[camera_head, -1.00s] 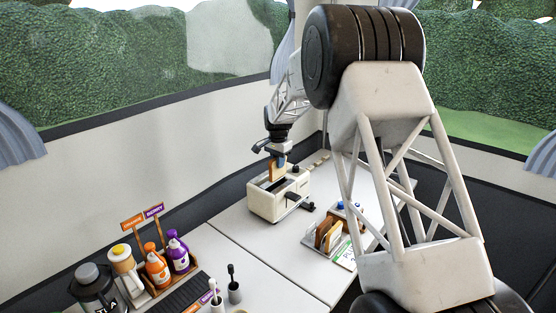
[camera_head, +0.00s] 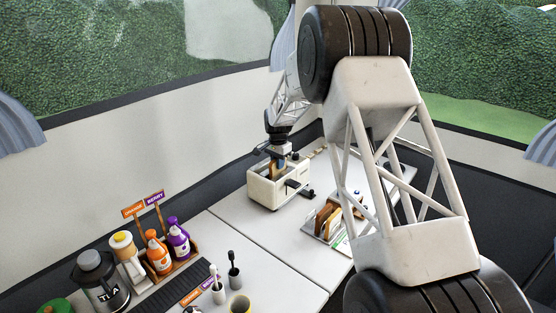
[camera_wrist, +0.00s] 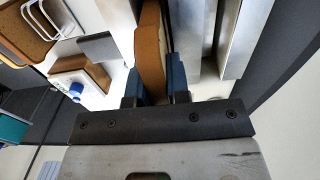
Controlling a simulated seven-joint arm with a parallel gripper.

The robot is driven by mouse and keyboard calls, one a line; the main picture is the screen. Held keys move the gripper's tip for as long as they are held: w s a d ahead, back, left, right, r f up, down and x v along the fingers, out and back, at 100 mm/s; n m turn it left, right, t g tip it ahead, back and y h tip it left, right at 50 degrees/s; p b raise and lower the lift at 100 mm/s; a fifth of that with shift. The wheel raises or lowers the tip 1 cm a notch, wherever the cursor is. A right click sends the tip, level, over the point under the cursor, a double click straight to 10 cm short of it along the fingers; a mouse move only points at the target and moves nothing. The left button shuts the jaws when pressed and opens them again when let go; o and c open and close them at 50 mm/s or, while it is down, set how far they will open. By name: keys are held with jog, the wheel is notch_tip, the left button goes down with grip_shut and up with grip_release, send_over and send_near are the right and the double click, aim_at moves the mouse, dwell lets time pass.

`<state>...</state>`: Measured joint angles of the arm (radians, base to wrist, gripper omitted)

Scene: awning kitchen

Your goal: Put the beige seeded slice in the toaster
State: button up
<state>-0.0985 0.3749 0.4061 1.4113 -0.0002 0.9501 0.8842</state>
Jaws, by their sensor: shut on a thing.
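The cream toaster (camera_head: 264,190) stands on the white counter near the back wall. My gripper (camera_head: 279,158) is right over it, pointing down. It is shut on a bread slice (camera_wrist: 151,50), which shows a brown crust edge and a paler face in the wrist view, between the blue fingertips (camera_wrist: 157,85). In the head view the slice (camera_head: 277,169) is at the toaster's top opening, its lower part hidden by the toaster wall. I cannot tell how deep it sits or see its seeds. The toaster's metal slot edges (camera_wrist: 200,40) run beside the slice in the wrist view.
A rack with several bread slices (camera_head: 326,219) stands right of the toaster.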

jog(key=shift+f, duration=0.35)
jog(key=o, duration=1)
jog(key=shift+o, duration=0.2)
jog(key=shift+r, duration=3.4)
